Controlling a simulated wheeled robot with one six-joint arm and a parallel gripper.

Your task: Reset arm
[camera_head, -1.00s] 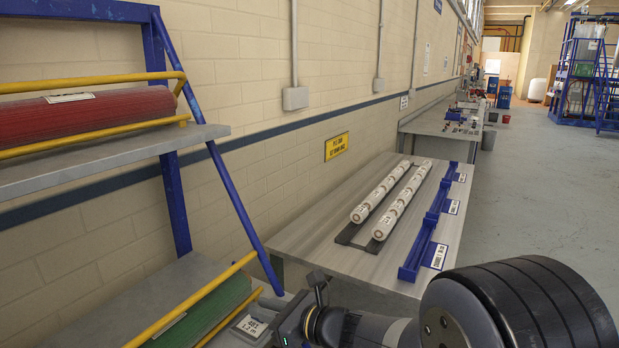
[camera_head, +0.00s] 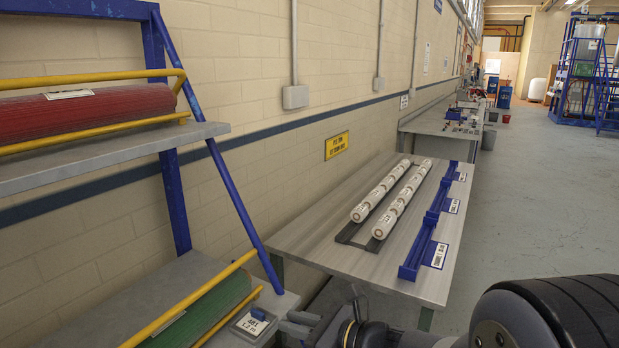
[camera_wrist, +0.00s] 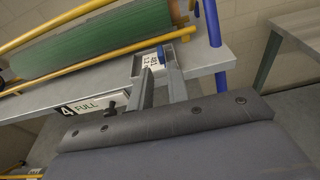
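My gripper (camera_head: 284,322) is at the bottom of the head view, beside a small grey tray (camera_head: 236,328) with a white label at the shelf's end. In the wrist view, its two grey fingers (camera_wrist: 160,72) are apart with a gap between them, pointing at the tray (camera_wrist: 139,58). A small blue piece (camera_head: 258,313) lies at the tray; it also shows near the fingertips in the wrist view (camera_wrist: 161,54). I see nothing held between the fingers. My dark arm link fills the lower right of the head view.
A green roll (camera_head: 212,310) with yellow rails lies on the lower shelf, a red roll (camera_head: 90,112) on the upper one. A slanted blue post (camera_head: 232,190) stands close to the tray. A table (camera_head: 320,235) holds white rolls (camera_head: 400,205) and blue holders (camera_head: 425,240). Floor at right is open.

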